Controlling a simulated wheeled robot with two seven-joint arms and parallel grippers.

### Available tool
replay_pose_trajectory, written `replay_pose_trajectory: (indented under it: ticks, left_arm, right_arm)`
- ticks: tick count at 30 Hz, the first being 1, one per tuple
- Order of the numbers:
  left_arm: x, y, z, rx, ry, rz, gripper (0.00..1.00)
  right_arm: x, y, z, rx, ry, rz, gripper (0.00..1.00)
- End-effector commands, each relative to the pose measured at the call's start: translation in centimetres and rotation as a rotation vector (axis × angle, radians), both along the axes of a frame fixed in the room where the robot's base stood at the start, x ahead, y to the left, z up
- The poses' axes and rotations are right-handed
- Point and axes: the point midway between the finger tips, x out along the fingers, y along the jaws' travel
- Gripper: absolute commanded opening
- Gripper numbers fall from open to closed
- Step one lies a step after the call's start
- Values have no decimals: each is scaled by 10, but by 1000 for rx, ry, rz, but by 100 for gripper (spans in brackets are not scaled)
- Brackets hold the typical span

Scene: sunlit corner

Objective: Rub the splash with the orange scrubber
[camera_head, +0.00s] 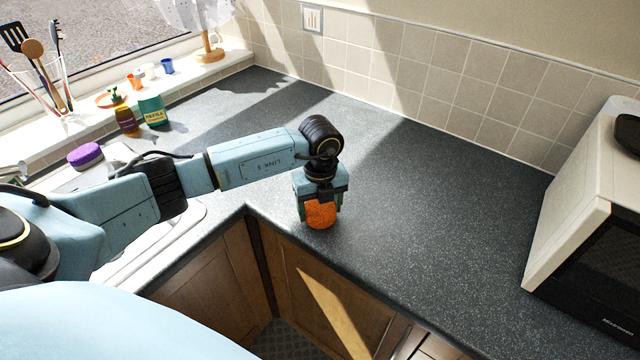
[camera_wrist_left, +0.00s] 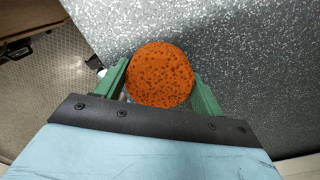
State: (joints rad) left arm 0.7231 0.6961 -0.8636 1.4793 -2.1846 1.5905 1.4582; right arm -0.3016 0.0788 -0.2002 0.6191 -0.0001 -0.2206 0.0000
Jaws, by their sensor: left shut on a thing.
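The orange scrubber (camera_head: 321,214) is round and pitted, and sits at the counter's front edge near the inner corner. My left gripper (camera_head: 320,205) is shut on it from above. In the left wrist view the scrubber (camera_wrist_left: 161,75) lies between the two green fingers of the left gripper (camera_wrist_left: 163,90). I cannot tell whether the scrubber touches the counter or is just above it. No splash is plainly visible on the dark speckled counter (camera_head: 420,210); the gripper and arm hide part of the surface. My right gripper is not in view.
A microwave (camera_head: 570,200) stands at the right. A purple sponge-like thing (camera_head: 85,156), a brown bottle (camera_head: 127,120) and a green container (camera_head: 152,110) are near the sink at left. Utensils stand in a glass holder (camera_head: 62,95) on the windowsill. The middle counter is clear.

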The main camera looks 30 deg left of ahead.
Motion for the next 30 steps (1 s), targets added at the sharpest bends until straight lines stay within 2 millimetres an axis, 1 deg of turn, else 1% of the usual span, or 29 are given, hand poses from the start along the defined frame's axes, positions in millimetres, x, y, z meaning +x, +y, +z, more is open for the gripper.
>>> replay_pose_trajectory:
  ticks: [1,5,10,18,23,30]
  left_arm:
    - [3,0,21,-1,-12,-2,47]
    - [2,-1,30,-1,-8,-2,47]
    - [3,-1,46,-1,-8,-4,47]
    - [4,-2,70,-1,-9,-5,47]
    - [4,-3,76,-1,-9,-6,47]
    - [4,-3,76,-2,-9,-6,47]
  right_arm:
    - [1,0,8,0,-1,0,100]
    - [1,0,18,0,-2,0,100]
    - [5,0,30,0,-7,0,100]
    - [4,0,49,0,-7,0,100]
    - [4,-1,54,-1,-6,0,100]
    - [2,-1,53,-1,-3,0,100]
